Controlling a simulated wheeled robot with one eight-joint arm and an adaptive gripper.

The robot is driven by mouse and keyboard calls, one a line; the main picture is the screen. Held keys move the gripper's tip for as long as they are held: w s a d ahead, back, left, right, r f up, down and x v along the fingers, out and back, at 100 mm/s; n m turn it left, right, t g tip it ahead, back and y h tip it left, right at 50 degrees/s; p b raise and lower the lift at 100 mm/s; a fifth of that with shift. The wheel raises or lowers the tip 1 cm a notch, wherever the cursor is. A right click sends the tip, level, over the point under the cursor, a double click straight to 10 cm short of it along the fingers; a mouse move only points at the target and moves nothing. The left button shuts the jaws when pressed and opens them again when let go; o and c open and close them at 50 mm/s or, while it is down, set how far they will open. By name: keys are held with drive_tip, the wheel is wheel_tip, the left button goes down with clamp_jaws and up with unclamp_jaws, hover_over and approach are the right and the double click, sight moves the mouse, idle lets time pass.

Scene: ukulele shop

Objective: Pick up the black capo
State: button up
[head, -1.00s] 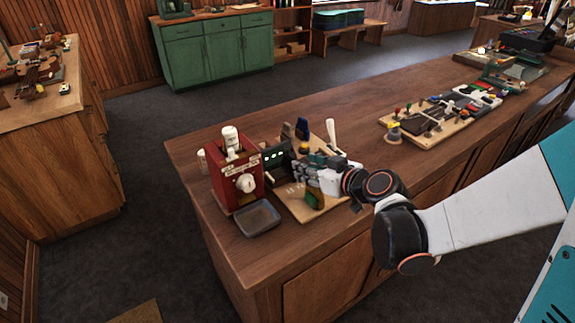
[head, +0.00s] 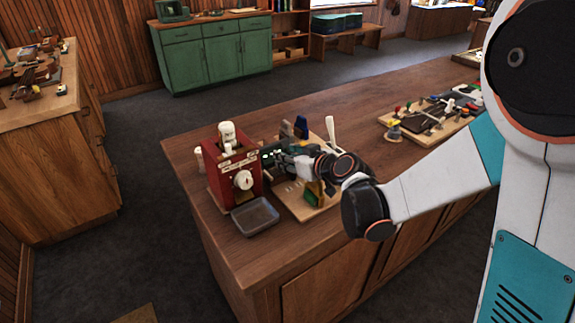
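I cannot make out the black capo for certain; it may be hidden behind my gripper or too small to tell. My gripper (head: 272,156) is over the left part of a wooden board (head: 292,207) on the counter, close to the right side of a red machine (head: 224,176). It points left, and its fingers blend into dark things behind them. I cannot tell whether it is open or shut, or whether it touches anything.
A grey tray (head: 255,216) sits in front of the red machine. Another loaded board (head: 396,143) lies farther right. Bare counter (head: 365,112) lies between.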

clamp_jaws()
